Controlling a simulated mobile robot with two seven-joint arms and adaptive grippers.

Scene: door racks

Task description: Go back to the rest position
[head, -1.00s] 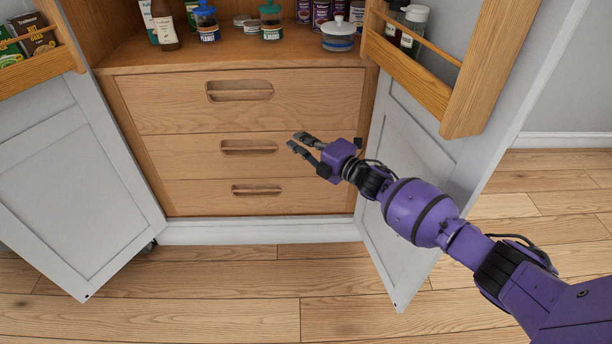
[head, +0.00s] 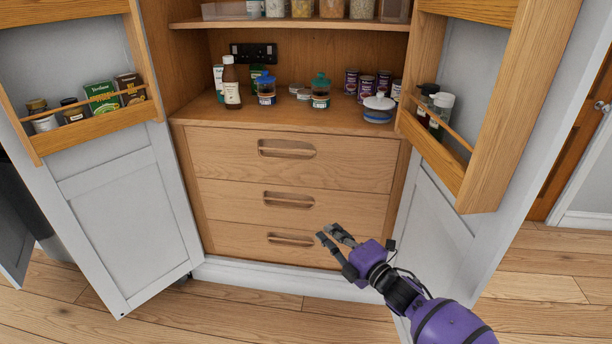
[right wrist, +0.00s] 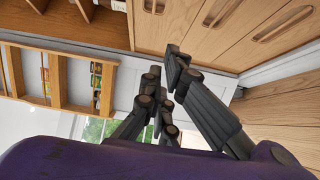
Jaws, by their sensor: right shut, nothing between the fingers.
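My right gripper (head: 328,233) is shut and empty, with its slim dark fingers pointing up and left in the head view. It shows in front of the lowest drawer (head: 270,246) of the wooden cupboard, near that drawer's right part. Whether it touches the front cannot be told for sure, but it looks apart. Its fingers (right wrist: 165,78) also show in the right wrist view with nothing between them. My left gripper is not in view.
Both cupboard doors stand open, the left door (head: 125,215) and the right door (head: 432,225), with racks of jars. The right door is close beside my right arm. Jars, a bottle and a lidded pot (head: 378,108) stand on the shelf. The wooden floor (head: 235,318) in front looks clear.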

